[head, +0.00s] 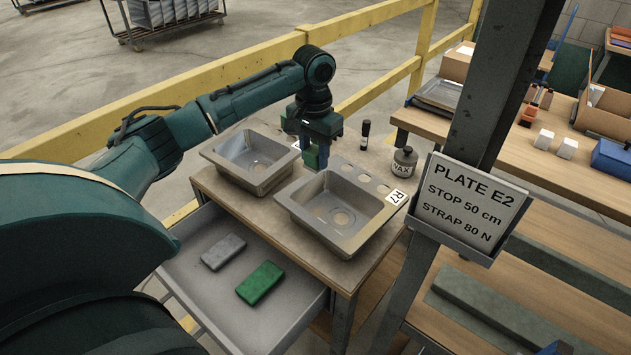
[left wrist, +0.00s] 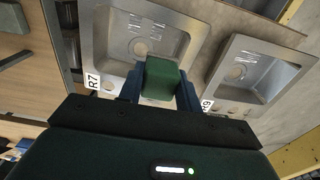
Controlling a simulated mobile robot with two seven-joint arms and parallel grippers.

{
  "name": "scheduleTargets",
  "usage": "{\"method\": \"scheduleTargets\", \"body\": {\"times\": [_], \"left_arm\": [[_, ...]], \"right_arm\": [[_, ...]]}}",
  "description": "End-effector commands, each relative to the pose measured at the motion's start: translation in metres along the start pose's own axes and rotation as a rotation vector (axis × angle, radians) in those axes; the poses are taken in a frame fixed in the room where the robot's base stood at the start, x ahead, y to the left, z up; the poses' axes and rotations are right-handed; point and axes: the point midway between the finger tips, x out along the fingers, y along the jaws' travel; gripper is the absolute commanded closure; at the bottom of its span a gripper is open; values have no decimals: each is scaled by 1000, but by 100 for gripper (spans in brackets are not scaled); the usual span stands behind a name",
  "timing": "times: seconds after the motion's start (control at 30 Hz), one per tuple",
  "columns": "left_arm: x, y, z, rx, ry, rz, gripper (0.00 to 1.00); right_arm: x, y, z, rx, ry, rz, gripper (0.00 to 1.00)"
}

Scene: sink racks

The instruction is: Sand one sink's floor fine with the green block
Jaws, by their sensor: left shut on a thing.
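My left gripper (head: 315,150) is shut on a green block (left wrist: 161,78), which shows between its blue fingers in the left wrist view. In the head view it hangs over the back left rim of the sink tagged R7 (head: 350,240); I cannot tell if the block touches the sink. The R7 sink also shows in the left wrist view (left wrist: 97,45). A second sink (head: 222,160), tagged R9 in the left wrist view (left wrist: 262,108), stands to the left. Another green block (head: 260,284) and a grey block (head: 223,252) lie in the open drawer. My right gripper is not in view.
A bottle marked WAX (head: 404,162) and a dark marker-like stick (head: 365,135) stand on the bench behind R7. A post with a sign, PLATE E2 (head: 470,208), rises at the right. A yellow rail (head: 240,58) runs behind the bench.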

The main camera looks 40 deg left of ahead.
Motion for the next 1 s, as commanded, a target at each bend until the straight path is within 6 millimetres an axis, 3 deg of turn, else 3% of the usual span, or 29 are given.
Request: {"method": "scheduleTargets", "body": {"times": [0.07,0.17,0.6,1.0], "left_arm": [[-15,-1,2,0,-2,-4,84],[-19,0,5,-1,-7,-2,84],[22,0,6,-1,-10,-2,84],[28,0,6,0,-8,-2,84]], "right_arm": [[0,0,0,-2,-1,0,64],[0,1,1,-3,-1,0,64],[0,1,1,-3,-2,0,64],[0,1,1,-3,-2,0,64]]}}
